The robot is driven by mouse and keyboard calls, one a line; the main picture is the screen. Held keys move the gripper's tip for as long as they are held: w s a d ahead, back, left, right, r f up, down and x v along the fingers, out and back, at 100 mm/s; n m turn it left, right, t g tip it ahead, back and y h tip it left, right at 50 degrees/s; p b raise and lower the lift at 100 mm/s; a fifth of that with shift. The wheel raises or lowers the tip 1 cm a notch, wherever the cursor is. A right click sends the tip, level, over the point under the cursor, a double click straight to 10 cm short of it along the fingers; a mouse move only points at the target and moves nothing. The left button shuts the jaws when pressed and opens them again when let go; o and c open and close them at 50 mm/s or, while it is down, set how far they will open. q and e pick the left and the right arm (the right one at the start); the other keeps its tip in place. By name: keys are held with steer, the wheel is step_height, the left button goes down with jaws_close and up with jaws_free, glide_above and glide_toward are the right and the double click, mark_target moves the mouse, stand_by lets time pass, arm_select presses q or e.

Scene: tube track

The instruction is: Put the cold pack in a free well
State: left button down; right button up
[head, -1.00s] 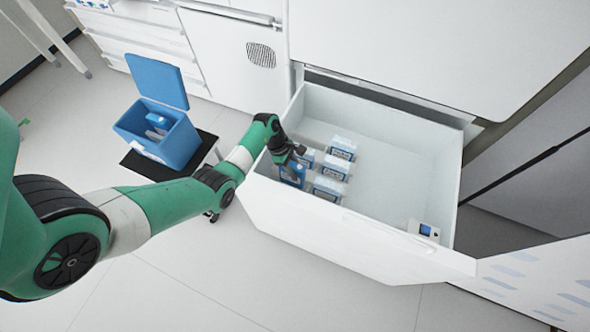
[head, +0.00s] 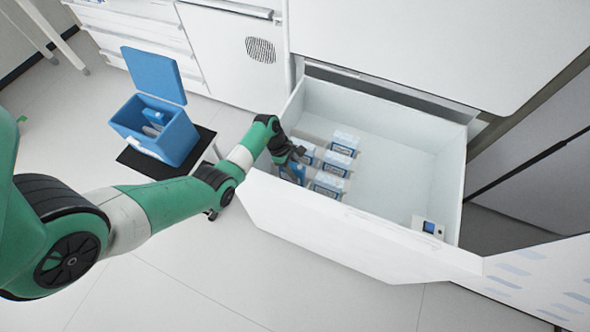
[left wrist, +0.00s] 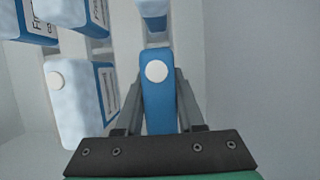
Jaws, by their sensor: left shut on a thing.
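My left gripper (head: 293,158) points down into the open drawer (head: 408,145), near its left wall. It is shut on a plain blue cold pack (head: 291,175). In the left wrist view the pack (left wrist: 157,108) stands upright between the fingers, with a round white cap facing the camera. Several frosted, labelled packs (head: 342,143) stand in rows beside it in the drawer; they also show at the left of the left wrist view (left wrist: 73,100). Whether the held pack's bottom touches the drawer floor or sits in a well cannot be told. My right gripper is not in view.
A blue cool box (head: 178,144) with its lid up stands on a dark mat at the left, with things inside. A small white device with a blue screen (head: 428,227) is in the drawer's right front corner. The drawer's right half is mostly bare.

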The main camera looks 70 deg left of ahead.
arm_select(q)
steer(key=shift+f, duration=0.1)
steer(key=shift+c, duration=2.2)
jaws_free()
steer(key=p+v, duration=0.6)
steer(key=v, duration=0.4)
steer(key=shift+a+r+p, duration=0.1)
steer(key=shift+r+p, duration=0.15)
steer(key=shift+p, duration=0.1)
steer(key=shift+s+a+r, duration=0.15)
steer(key=shift+s+r, duration=0.1)
steer(key=shift+r, duration=0.2)
